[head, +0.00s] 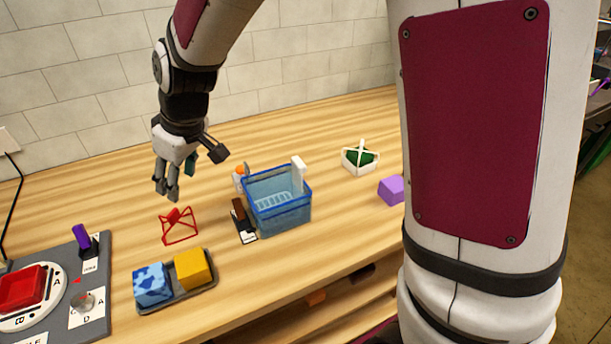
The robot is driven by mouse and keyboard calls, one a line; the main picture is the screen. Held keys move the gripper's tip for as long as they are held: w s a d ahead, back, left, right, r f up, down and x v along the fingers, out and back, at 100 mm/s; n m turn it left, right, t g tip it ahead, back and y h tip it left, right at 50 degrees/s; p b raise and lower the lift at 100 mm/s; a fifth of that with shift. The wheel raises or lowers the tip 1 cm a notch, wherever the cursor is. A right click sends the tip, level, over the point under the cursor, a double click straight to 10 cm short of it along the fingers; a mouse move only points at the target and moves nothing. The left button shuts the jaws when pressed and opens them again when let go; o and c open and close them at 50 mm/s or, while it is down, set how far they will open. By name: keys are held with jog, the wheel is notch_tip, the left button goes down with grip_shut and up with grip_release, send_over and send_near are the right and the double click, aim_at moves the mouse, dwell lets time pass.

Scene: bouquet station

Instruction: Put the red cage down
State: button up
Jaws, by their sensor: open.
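The red cage (180,229), a small open wire frame, stands on the wooden table left of the blue basket. A solid red piece shows inside or behind its upper part; I cannot tell which. My gripper (166,192) hangs just above and slightly left of the cage, fingers pointing down. It is open and nothing shows between its fingers. There looks to be a small gap between the fingertips and the cage.
A blue basket (292,218) stands right of the cage, with a dark brown item (239,214) beside it. A tray (188,302) holds a blue patterned block and a yellow block in front. A grey panel (95,321) lies left. A white frame (347,158) and purple block (391,190) stand right.

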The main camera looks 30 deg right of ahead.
jog(key=s+d+r+m+h, duration=0.1)
jog(key=s+d+r+m, duration=0.3)
jog(key=s+d, duration=0.5)
jog(key=s+d+r+m+t+h, duration=0.1)
jog(key=s+d+r+m, duration=0.3)
jog(key=s, duration=1.2)
jog(key=d+r, duration=0.3)
jog(key=d, duration=0.1)
jog(key=shift+s+d+t+h, duration=0.15)
jog(key=shift+d+t+h, duration=0.15)
jog(key=shift+d+h, duration=0.1)
